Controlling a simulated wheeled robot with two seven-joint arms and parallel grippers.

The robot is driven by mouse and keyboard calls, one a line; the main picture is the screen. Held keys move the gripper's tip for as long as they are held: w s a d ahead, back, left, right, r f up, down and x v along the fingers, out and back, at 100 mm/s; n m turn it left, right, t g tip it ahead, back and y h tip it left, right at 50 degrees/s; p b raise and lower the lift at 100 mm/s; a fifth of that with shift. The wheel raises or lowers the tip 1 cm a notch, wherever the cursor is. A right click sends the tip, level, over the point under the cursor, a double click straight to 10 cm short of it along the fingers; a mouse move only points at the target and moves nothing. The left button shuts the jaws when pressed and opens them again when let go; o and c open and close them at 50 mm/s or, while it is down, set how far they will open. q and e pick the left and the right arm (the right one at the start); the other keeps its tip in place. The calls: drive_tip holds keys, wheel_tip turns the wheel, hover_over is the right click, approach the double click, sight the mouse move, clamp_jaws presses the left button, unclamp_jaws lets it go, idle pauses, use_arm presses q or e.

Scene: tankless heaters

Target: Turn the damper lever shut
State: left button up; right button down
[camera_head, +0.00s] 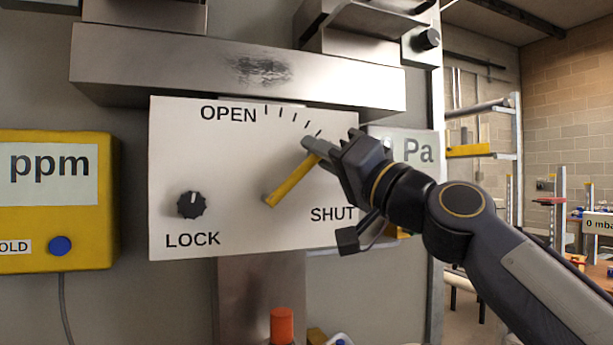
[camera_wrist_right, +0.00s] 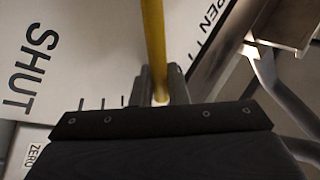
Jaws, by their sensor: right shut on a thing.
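The yellow damper lever (camera_head: 289,184) is mounted on a white panel (camera_head: 250,226) marked OPEN at the top and SHUT at the lower right. It slants up and right from its pivot, between the two words. My right gripper (camera_head: 311,150) is shut on the lever's outer end. In the right wrist view the lever (camera_wrist_right: 153,45) runs down between the fingers of the right gripper (camera_wrist_right: 158,85), and the word SHUT is at the left. The lever's tip is partly hidden by the fingers. My left gripper is not in view.
A black LOCK knob (camera_head: 191,205) sits at the panel's lower left. A yellow ppm box (camera_head: 60,222) is left of the panel. A metal duct (camera_head: 237,66) juts out above it. A Pa display (camera_head: 420,151) is partly behind my right arm. An orange-capped thing (camera_head: 281,326) stands below.

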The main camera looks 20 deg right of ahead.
sight(336, 183)
drive_tip(key=shift+d+f+m+t+h+b, duration=0.4)
drive_tip(key=shift+f+m+t+h+b, duration=0.4)
drive_tip(key=shift+m, duration=0.75)
drive_tip(key=shift+d+f+m+t+h+b, duration=0.35)
drive_tip(key=shift+f+m+h+b, duration=0.3)
drive_tip(key=shift+m+h, duration=0.6)
drive_tip(key=shift+d+f+m+t+h+b, duration=0.4)
drive_tip(key=shift+f+m+t+h+b, duration=0.25)
drive_tip(key=shift+m, duration=1.15)
drive_tip(key=c, duration=1.8)
unclamp_jaws()
drive_tip(key=shift+o, duration=0.2)
drive_tip(key=shift+f, duration=0.1)
drive_tip(key=b+v, duration=0.1)
drive_tip(key=v, duration=0.6)
drive_tip(key=shift+s+f+b, duration=0.15)
drive_tip(key=shift+s+b, duration=0.15)
drive_tip(key=shift+b, duration=0.05)
